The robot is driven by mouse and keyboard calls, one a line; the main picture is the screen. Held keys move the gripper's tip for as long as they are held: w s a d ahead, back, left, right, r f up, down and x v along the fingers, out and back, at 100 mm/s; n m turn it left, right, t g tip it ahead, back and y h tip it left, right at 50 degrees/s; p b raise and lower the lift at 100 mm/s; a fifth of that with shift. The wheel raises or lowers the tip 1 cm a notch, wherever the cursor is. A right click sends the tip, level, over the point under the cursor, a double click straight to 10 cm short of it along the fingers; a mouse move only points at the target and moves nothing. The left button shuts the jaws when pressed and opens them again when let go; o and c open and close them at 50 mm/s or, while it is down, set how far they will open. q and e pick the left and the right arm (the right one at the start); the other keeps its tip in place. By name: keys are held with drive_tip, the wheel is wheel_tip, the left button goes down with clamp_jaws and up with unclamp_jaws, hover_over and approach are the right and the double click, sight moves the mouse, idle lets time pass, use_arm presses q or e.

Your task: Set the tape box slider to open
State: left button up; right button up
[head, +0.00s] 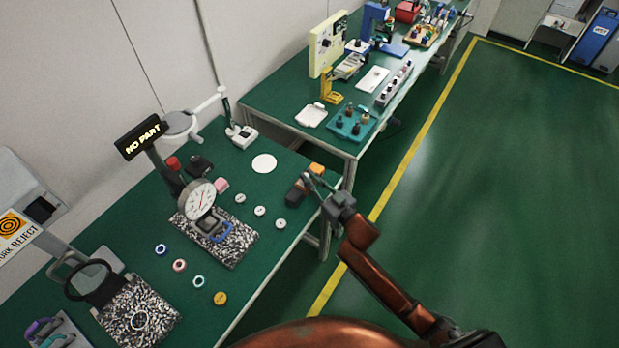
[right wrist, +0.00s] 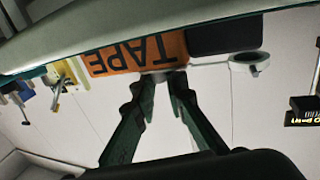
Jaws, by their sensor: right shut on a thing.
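The tape box (head: 297,194) sits at the right edge of the near green bench, with a black part and an orange part. In the right wrist view its orange face (right wrist: 110,58) reads "TAPE" upside down, beside a dark section (right wrist: 224,38). My right gripper (head: 312,180) reaches it from the right. In the right wrist view the fingertips (right wrist: 162,76) are close together on a small grey piece at the edge of the orange face, seemingly the slider knob. The fingers partly hide it, and I cannot tell the slider's position. My left gripper is out of view.
On the near bench stand a dial gauge (head: 201,199) on a speckled plate, several small discs, a white round pad (head: 264,163) and a "NO PART" display (head: 140,137). A second bench with a teal tray (head: 353,123) stands behind. The floor at right is clear.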

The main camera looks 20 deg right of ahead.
sight(318, 171)
clamp_jaws()
drive_tip(key=w+d, duration=0.1)
drive_tip(key=d, duration=0.1)
drive_tip(key=w+d+p, duration=0.1)
drive_tip(key=w, duration=0.1)
drive_tip(key=shift+d+r+p, duration=0.1)
drive_tip(key=shift+d+p, duration=0.2)
drive_tip(key=shift+d, duration=0.05)
drive_tip(key=shift+w+d, duration=0.2)
drive_tip(key=shift+d, duration=0.15)
drive_tip(key=o, duration=0.7)
unclamp_jaws()
drive_tip(key=shift+c, duration=0.2)
